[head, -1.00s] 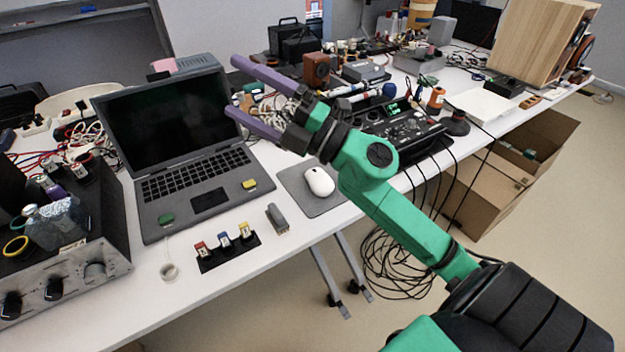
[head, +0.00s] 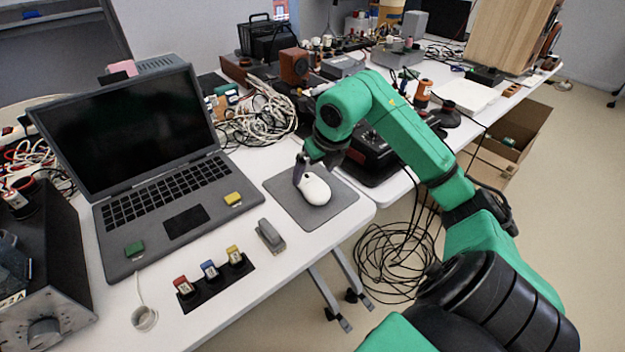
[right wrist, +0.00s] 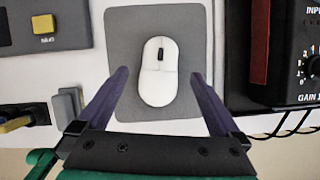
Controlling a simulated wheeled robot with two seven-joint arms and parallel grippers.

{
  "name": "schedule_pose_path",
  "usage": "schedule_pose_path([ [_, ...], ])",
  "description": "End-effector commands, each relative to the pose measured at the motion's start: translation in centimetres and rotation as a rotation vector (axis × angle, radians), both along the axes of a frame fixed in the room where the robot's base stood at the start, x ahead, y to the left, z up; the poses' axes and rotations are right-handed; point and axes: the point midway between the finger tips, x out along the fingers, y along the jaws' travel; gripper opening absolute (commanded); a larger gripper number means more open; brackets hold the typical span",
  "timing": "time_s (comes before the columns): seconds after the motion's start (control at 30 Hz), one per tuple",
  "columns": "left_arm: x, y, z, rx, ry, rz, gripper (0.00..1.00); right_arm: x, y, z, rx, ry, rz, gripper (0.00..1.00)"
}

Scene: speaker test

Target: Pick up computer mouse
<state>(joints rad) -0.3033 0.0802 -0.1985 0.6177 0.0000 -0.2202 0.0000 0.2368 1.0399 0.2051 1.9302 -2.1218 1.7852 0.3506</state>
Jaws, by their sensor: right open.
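The white computer mouse (head: 315,189) lies on a grey mouse pad (head: 341,208) to the right of the laptop. My right gripper (head: 303,172) points down at the mouse's far side in the head view. In the right wrist view the mouse (right wrist: 158,84) shows whole, between and ahead of the two purple fingers of the open right gripper (right wrist: 158,78). There is a gap on each side, and nothing is held. In the head view the far finger is mostly hidden. My left gripper is not in view.
The open laptop (head: 145,140) stands left of the pad. A grey stapler-like object (head: 270,236) and a strip with coloured blocks (head: 214,283) lie in front.

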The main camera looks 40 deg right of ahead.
Motion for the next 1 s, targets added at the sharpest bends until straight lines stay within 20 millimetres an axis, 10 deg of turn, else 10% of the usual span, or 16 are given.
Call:
schedule_pose_path([
  [0.47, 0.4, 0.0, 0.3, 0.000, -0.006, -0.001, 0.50, 1.9, -0.4, -4.7, 0.000, 0.001, 0.002, 1.00],
  [0.73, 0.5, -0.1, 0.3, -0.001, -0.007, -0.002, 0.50, 1.9, -0.3, -4.7, 0.000, 0.000, 0.002, 0.13],
  [1.0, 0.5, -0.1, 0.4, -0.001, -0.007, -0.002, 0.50, 1.9, -0.4, -4.4, 0.000, -0.001, 0.002, 0.13],
])
